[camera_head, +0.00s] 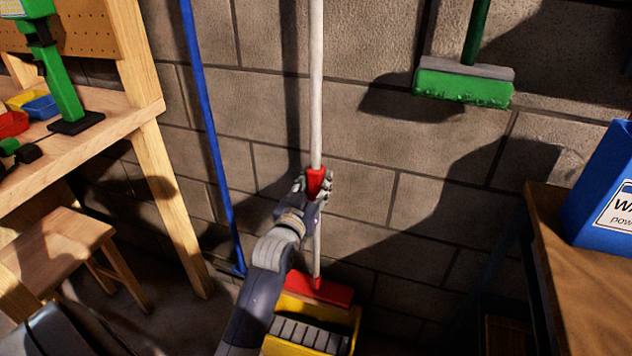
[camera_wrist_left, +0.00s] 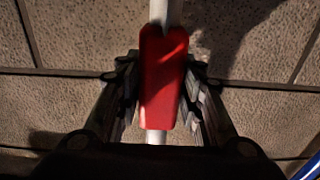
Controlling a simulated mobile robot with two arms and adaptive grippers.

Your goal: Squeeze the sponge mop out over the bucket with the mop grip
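The sponge mop stands near the wall with a long white pole (camera_head: 316,90), a red mop grip (camera_head: 316,181) partway up and a red head (camera_head: 320,290) at the bottom. The head is at the back of the yellow bucket (camera_head: 354,325), which has a grey ribbed part; I cannot tell whether they touch. My left gripper (camera_head: 319,187) is at the mop grip. In the left wrist view its fingers (camera_wrist_left: 161,90) press against both sides of the red grip (camera_wrist_left: 162,75). My right gripper is not in view.
A blue pole (camera_head: 208,130) leans on the wall to the left. A green brush (camera_head: 463,85) hangs at upper right. A workbench (camera_head: 130,105) and stool (camera_head: 60,240) stand left. A wooden table (camera_head: 570,285) with a blue box (camera_head: 603,190) is right.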

